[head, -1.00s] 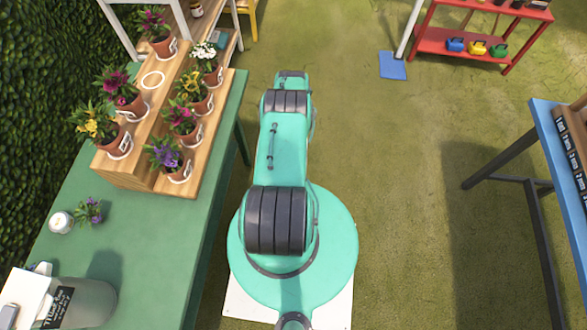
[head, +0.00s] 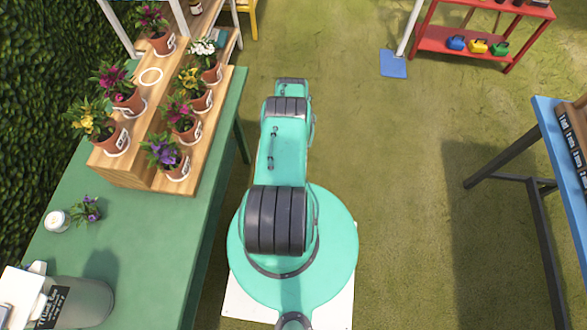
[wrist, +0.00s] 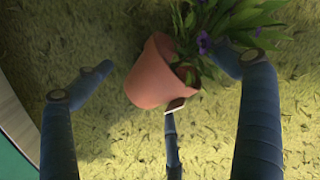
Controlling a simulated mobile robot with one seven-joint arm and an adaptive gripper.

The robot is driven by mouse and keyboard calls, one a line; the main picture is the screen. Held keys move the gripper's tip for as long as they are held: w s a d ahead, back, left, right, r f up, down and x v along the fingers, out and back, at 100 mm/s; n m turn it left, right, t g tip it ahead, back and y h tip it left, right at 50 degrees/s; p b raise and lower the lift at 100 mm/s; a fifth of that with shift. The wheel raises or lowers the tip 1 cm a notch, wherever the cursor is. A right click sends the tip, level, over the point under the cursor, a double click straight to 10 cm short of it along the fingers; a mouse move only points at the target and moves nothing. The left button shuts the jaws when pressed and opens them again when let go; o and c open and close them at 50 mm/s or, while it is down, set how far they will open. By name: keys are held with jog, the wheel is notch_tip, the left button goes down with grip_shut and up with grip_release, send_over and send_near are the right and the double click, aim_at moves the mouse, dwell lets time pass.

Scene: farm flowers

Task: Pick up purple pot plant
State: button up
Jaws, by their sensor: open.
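In the wrist view, a terracotta pot (wrist: 155,78) with purple flowers and green leaves (wrist: 235,25) shows tilted against the grass. I cannot tell whether it touches the ground. My gripper (wrist: 163,66) is open, with one finger left of the pot, one right by the leaves and a third below, near the rim. I see no firm hold. In the head view, a purple-flowered pot plant (head: 168,155) stands upright at the near end of the wooden stand's lower step. A small purple plant (head: 86,210) lies on the green table. My gripper is hidden there.
The stepped wooden stand (head: 123,172) holds several other potted flowers on the green table (head: 135,235). A white candle-like jar (head: 57,221) and a grey can (head: 85,300) stand nearer. A blue table (head: 545,112) is right, a red shelf (head: 432,30) at the back. Grass between is open.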

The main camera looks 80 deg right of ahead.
jog(key=shift+f, duration=0.6)
jog(key=c, duration=2)
jog(key=shift+c, duration=0.2)
jog(key=shift+r, duration=0.1)
jog(key=shift+r+p, duration=1.45)
jog(key=shift+r, duration=3.5)
jog(key=shift+d, duration=0.15)
